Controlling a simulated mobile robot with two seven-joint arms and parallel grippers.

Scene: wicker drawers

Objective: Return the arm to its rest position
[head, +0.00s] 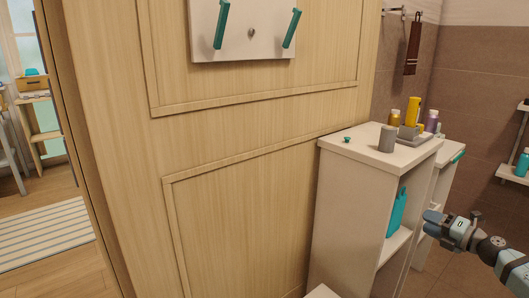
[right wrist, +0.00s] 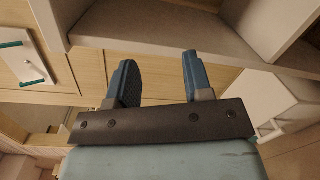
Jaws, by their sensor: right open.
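My right gripper (head: 430,224) is at the lower right of the head view, just right of a white cabinet with open shelves (head: 342,215). Its two fingers also show in the right wrist view (right wrist: 159,76), spread apart with nothing between them. A shelf edge of pale furniture (right wrist: 180,32) lies beyond the fingertips in that view. A teal item (head: 397,212) stands inside the cabinet, left of the gripper and apart from it. My left gripper is in neither view.
A grey cup (head: 387,139), a yellow bottle (head: 412,111) and other small items stand on the cabinet top. A wood-panelled wall (head: 240,180) fills the middle. A wall shelf (head: 514,175) holds a teal bottle (head: 523,162) at far right. Floor shows at left by a striped rug (head: 45,232).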

